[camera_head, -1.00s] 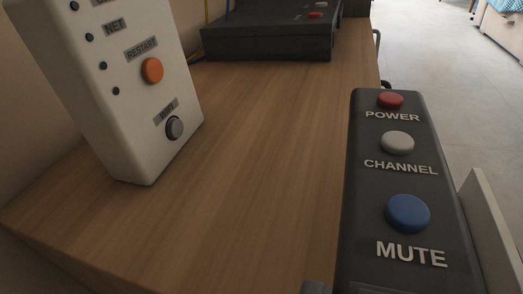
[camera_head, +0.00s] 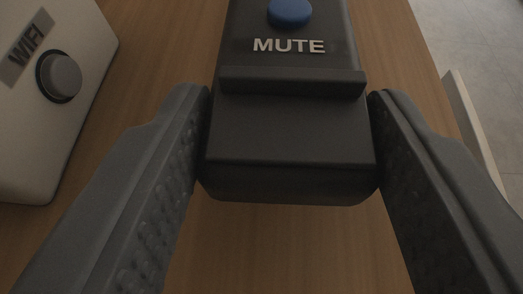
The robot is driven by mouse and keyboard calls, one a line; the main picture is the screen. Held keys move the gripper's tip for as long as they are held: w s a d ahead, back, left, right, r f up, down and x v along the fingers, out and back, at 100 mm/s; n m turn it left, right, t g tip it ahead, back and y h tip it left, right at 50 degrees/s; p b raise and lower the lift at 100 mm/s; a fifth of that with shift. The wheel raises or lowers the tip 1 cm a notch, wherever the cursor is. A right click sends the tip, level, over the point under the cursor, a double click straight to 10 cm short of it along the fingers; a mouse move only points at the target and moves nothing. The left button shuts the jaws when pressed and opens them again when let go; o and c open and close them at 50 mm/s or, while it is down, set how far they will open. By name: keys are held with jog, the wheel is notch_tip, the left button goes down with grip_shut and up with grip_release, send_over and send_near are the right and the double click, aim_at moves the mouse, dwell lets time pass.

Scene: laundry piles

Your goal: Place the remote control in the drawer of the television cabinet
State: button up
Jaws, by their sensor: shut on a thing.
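The dark grey remote control (camera_head: 290,135) lies in the middle of the view, with its blue MUTE button near the top edge and its plain near end toward me. My gripper (camera_head: 289,98) has one finger on each side of the near end and is shut on it. The far part of the remote is cut off by the top of the view. The wooden cabinet top (camera_head: 300,245) is below it. I cannot tell whether the remote touches the wood. No drawer can be made out for certain.
A white box with a WIFI button (camera_head: 62,110) stands close on the left, beside my left finger. A pale upright panel (camera_head: 470,125) stands along the right edge of the wood. Grey floor (camera_head: 485,50) shows beyond it.

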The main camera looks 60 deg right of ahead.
notch_tip(320, 180, down, 3)
jog(key=shift+b, duration=0.45)
jog(key=shift+r, duration=0.1)
jog(key=o, duration=1.1)
jog(key=shift+c, duration=0.2)
